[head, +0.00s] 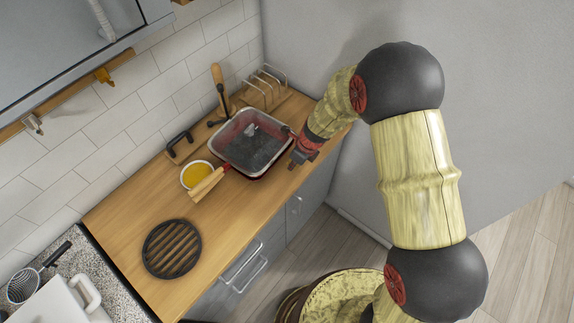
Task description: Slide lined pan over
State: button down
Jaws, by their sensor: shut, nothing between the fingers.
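A square pan (263,152) with a pale rim, red outer wall and dark grey inside sits on the wooden counter near the back wall. A small light scrap lies inside it. Its red and wooden handle (207,184) points to the lower left. My gripper (293,163) is shut and empty at the pan's right side, near the counter's front edge. I cannot tell whether it touches the pan's wall.
A bowl of yellow contents (195,175) stands beside the handle. A round dark slatted trivet (171,248) lies on the counter (127,213) at lower left.

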jog(key=p+v, duration=0.2)
jog(key=v, duration=0.8)
jog(key=shift+s+d, duration=0.3)
jog(key=shift+d, duration=0.15)
jog(key=shift+r, duration=0.1)
jog(key=s+d+r+n+t+h+b, duration=0.1)
jog(key=s+d+r+n+b, duration=0.5)
jog(key=s+n, duration=0.6)
jog(key=s+d+r+n+t+h+b, duration=0.2)
jog(key=s+d+r+n+b, duration=0.5)
jog(key=s+n, duration=0.5)
notch_tip(320, 180, up, 3)
jog(key=shift+d+r+t, duration=0.25)
jog(key=shift+d+t, duration=0.15)
jog(key=shift+d, duration=0.7)
